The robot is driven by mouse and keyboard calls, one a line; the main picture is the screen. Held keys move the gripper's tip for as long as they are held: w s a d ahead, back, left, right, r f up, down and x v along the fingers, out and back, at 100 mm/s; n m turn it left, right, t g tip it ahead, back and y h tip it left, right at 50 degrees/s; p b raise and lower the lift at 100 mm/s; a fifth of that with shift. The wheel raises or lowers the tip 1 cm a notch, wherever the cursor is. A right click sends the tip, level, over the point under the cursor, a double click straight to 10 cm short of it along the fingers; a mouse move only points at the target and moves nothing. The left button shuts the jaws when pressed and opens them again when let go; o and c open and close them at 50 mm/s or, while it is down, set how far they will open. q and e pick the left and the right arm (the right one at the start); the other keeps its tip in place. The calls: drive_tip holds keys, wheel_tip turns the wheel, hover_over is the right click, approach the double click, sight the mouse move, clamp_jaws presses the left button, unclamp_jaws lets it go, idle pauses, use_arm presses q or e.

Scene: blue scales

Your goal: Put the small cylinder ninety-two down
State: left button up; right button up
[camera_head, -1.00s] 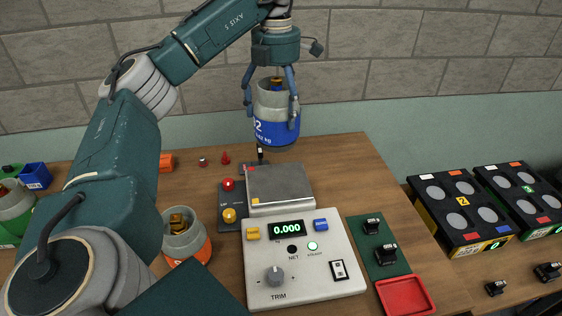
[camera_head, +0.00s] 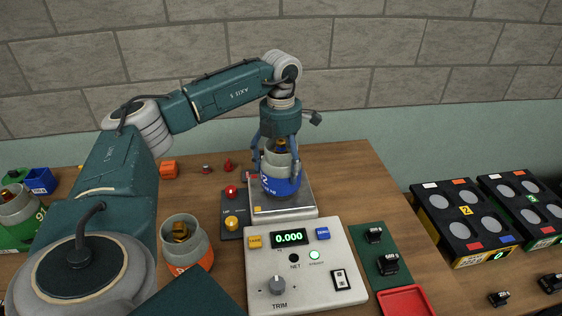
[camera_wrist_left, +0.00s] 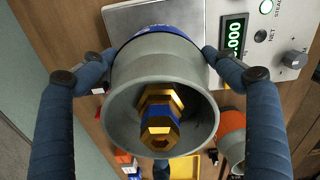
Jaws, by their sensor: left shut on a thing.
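The small cylinder (camera_head: 281,186) is grey with a blue band, its number partly hidden with a "2" readable, and a brass valve in its top collar. My left gripper (camera_head: 277,160) is shut around it from above and holds it upright over the scale's metal plate (camera_head: 299,209). I cannot tell whether its base touches the plate; the display (camera_head: 289,239) reads 0.000. In the left wrist view the fingers grip the collar (camera_wrist_left: 122,85) of the cylinder from both sides, with the brass valve (camera_wrist_left: 159,120) between them. My right gripper is not in view.
An orange-banded cylinder (camera_head: 186,243) stands left of the scale's control panel (camera_head: 330,288). A green-banded cylinder (camera_head: 20,215) is at the far left. Red and yellow knobs (camera_head: 231,207) sit beside the plate. Black trays (camera_head: 465,222) are at right. The table behind right is clear.

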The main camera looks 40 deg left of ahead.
sight(282, 141)
use_arm(q)
drive_tip(key=shift+d, duration=0.1)
drive_tip(key=o, duration=1.8)
drive_tip(key=shift+f, duration=0.1)
drive_tip(key=shift+r, duration=0.3)
wheel_tip(282, 141, up, 8)
drive_tip(key=b, duration=0.2)
drive_tip(key=shift+r+b, duration=0.15)
drive_tip(key=shift+b, duration=0.2)
wheel_tip(282, 141, up, 3)
drive_tip(key=shift+f, duration=0.2)
drive_tip(key=shift+r+p, duration=0.3)
drive_tip(key=shift+r, duration=0.15)
